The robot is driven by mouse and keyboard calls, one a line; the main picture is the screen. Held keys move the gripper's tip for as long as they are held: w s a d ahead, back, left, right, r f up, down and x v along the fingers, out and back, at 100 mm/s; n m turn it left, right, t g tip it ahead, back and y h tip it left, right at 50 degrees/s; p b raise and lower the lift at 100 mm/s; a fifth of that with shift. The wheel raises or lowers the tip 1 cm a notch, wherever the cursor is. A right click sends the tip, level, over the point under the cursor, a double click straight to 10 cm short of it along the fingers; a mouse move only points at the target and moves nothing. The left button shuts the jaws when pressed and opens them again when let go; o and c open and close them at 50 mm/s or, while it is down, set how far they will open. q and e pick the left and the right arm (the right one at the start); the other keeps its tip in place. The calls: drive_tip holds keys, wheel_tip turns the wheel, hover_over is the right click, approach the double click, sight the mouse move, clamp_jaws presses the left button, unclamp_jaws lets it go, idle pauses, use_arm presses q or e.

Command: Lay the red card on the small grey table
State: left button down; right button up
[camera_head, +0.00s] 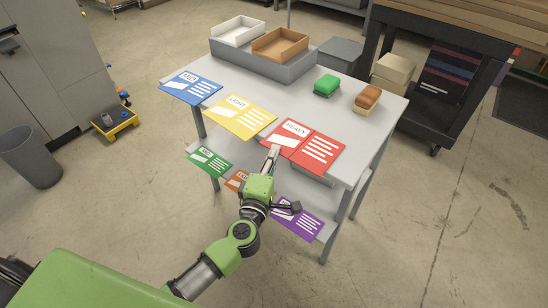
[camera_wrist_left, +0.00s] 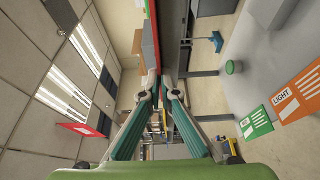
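The red card (camera_head: 310,148), marked HEAVY, lies flat on the near edge of the grey table (camera_head: 375,125) and juts out over it. My left gripper (camera_head: 273,156) is at the card's near left edge, with a pale finger over its top. In the left wrist view the fingertips (camera_wrist_left: 157,82) are close together, near a thin red and grey strip. I cannot tell whether they are clamped on the card. A smaller grey surface (camera_head: 341,54) stands behind the table, partly hidden; it may be the small grey table. My right gripper is in neither view.
A yellow LIGHT card (camera_head: 240,118) and a blue MID card (camera_head: 191,88) share the edge. Green (camera_head: 208,160) and purple (camera_head: 300,220) cards lie on the lower shelf. Trays (camera_head: 279,44), a green block (camera_head: 327,85) and a brown-topped block (camera_head: 367,98) stand on top. A dark cart (camera_head: 440,80) is right.

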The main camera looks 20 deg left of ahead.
use_arm(q)
drive_tip(key=shift+f, duration=0.1)
drive_tip(key=c, duration=2.3)
unclamp_jaws()
drive_tip(key=s, duration=1.2)
drive_tip(key=shift+d+r+b, duration=0.2)
drive_tip(key=shift+d+b, duration=0.05)
drive_tip(key=shift+b, duration=0.15)
